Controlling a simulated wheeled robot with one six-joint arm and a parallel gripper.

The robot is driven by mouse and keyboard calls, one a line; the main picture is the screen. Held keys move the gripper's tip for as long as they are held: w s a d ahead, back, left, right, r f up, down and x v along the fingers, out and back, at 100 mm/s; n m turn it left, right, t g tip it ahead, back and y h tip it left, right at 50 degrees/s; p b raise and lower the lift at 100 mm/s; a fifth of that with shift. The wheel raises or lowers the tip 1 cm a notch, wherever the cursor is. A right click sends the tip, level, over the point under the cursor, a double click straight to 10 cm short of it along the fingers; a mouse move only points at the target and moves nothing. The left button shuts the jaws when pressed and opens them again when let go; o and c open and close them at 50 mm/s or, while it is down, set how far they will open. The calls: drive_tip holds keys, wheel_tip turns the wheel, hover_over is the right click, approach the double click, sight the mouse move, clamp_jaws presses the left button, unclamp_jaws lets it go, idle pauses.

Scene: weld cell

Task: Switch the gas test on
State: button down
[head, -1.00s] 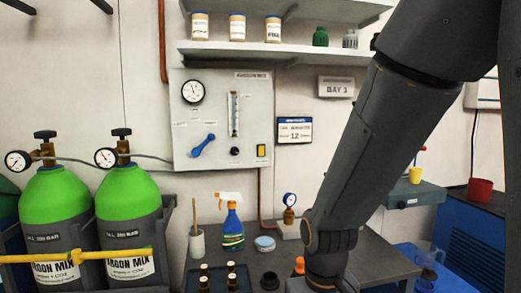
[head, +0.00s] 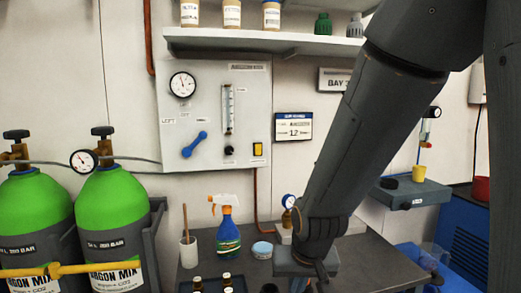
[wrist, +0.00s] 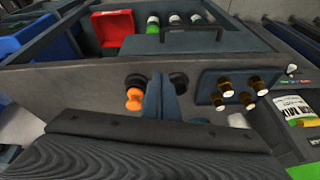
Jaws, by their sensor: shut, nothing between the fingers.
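The grey gas panel (head: 205,105) hangs on the wall in the head view. It carries a round gauge (head: 183,85), a clear flow tube (head: 228,110), a blue lever (head: 194,145) set aslant, a black knob (head: 229,151) and a yellow switch (head: 258,149) in a dark frame at its lower right. The small labels are too blurred to read. My gripper is low over the bench, below and to the right of the panel, apart from it. In the wrist view, my gripper (wrist: 161,90) points down with its fingers together and empty.
A spray bottle (head: 227,235), a white cup (head: 188,253) and a round tin (head: 262,250) stand on the bench under the panel. Green cylinders (head: 113,218) stand at left. A shelf (head: 270,43) juts out above. The wall before the panel is clear.

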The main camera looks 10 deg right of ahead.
drive_tip(key=w+r+m+t, duration=0.4)
drive_tip(key=w+r, duration=0.1)
drive_tip(key=w, duration=0.3)
drive_tip(key=w+r+m+t, duration=0.4)
drive_tip(key=w+r, duration=0.2)
drive_tip(key=w, duration=0.3)
drive_tip(key=w+r+m+t, duration=0.4)
drive_tip(key=r+m+t, duration=0.3)
drive_tip(key=r, duration=0.6)
drive_tip(key=shift+w+a+m, duration=0.2)
drive_tip(key=shift+m, duration=0.2)
drive_tip(key=shift+w, duration=0.15)
